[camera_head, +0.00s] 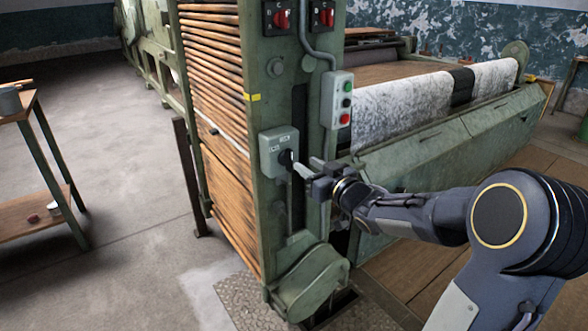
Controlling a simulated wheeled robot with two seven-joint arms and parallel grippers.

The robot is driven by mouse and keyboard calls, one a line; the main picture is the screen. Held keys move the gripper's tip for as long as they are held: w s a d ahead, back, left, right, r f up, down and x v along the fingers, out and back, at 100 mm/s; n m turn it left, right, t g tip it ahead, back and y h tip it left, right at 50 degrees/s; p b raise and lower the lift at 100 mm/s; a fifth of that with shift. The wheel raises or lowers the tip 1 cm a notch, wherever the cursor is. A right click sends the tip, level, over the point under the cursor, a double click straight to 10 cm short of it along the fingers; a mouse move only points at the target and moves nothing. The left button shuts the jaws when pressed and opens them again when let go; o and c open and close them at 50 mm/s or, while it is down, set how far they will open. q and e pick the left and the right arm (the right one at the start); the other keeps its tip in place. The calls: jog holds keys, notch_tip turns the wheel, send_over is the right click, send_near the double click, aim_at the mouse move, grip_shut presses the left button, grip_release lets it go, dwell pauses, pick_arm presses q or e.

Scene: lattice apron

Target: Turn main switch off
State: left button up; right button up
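The main switch is a grey-green box (276,151) on the front post of the green machine, with a dark rotary knob (286,158) at its lower right. My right gripper (305,168) comes in from the right, with its light-tipped fingers at or very close to the knob. The fingers partly cover the knob's right side. I cannot tell whether they touch or grip it, or which way the knob points. My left gripper is not in view.
A push-button box (338,100) with green and red buttons hangs just above my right gripper. Two red rotary switches (281,19) are at the top of the post. A wooden-topped table (22,110) stands at left. Open concrete floor (120,170) lies between.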

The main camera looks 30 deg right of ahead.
aim_at(292, 154)
jog(key=w, duration=0.7)
jog(key=shift+w+a+r+b, duration=0.1)
jog(key=shift+a+r+b, duration=0.05)
jog(key=shift+a+b, duration=0.2)
jog(key=shift+c, duration=0.4)
grip_shut()
